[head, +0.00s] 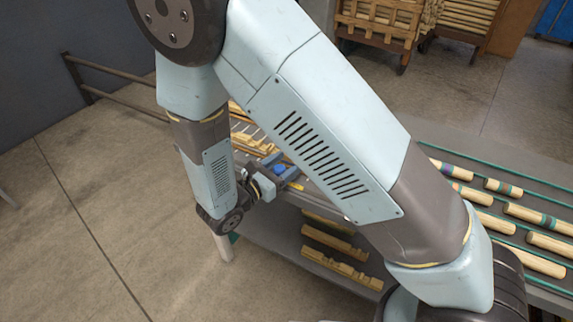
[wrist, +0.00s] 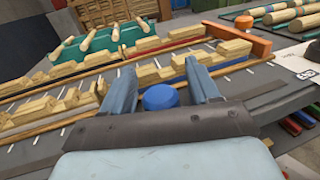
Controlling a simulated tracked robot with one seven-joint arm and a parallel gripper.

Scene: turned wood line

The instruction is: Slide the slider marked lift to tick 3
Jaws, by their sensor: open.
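A round blue knob (wrist: 160,97) sits between the two fingers of my gripper (wrist: 160,72) in the wrist view. The fingers stand apart, with gaps on both sides of the knob. The knob also shows in the head view (head: 279,169), beside my gripper (head: 272,174). No marking reading lift is legible, so I cannot tell whether this knob is that slider. White tick lines run along the grey surface, but their numbers cannot be read. My fingers and wrist hide part of the surface around the knob.
Rows of notched wooden pieces (wrist: 60,103) lie beyond and left of the fingers. An orange block (wrist: 240,33) stands at the back right, near a marked paper sheet (wrist: 301,62). Turned wooden rods (head: 535,262) lie on the right in the head view. Floor is open at left.

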